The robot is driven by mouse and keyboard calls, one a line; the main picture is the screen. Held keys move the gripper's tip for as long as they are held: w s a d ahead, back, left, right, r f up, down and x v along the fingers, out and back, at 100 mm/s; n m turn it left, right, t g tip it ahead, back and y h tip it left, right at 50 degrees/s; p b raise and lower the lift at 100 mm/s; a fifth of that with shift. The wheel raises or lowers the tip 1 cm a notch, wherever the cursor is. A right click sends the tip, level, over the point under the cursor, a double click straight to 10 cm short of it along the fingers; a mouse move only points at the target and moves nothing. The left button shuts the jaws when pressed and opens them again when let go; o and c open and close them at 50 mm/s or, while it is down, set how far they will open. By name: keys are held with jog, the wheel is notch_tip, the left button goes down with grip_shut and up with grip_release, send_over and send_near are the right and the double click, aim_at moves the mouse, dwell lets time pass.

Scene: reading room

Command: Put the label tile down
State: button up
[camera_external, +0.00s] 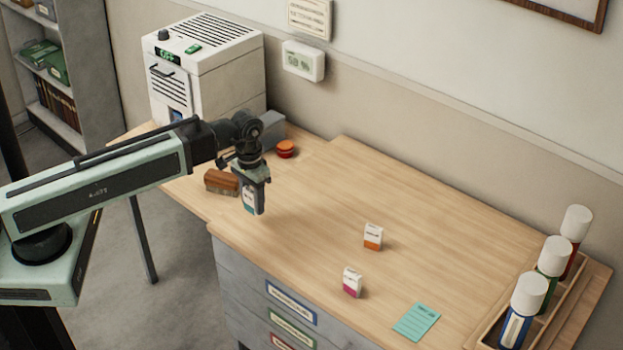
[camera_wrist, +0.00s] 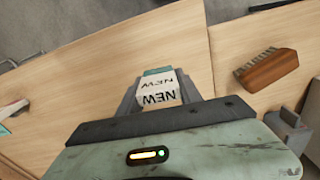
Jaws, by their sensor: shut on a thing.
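The label tile is a small white block with a teal band. It shows between the fingers of my gripper (camera_external: 257,207) in the external view (camera_external: 248,197), partly hidden by a finger. In the wrist view the tile (camera_wrist: 158,90) sits between both fingers (camera_wrist: 158,98), with "NEW" printed on it. My gripper points down over the left part of the wooden table (camera_external: 310,210), shut on the tile. I cannot tell how far the tile is from the tabletop. An orange-banded tile (camera_external: 373,237) and a magenta-banded tile (camera_external: 352,282) stand farther right, apart from my gripper.
A brown brush (camera_external: 221,182) lies just left of my gripper, also in the wrist view (camera_wrist: 267,72). A red round object (camera_external: 285,149) sits behind. A teal card (camera_external: 417,321) lies front right, near a wooden rack (camera_external: 568,325) with capped bottles. The table's middle is clear.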

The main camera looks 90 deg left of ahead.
jog(key=shift+s+d+r, duration=0.1)
jog(key=shift+s+d, duration=0.25)
jog(key=shift+s, duration=0.35)
jog(key=shift+s+d, duration=0.35)
jog(key=shift+s, duration=0.3)
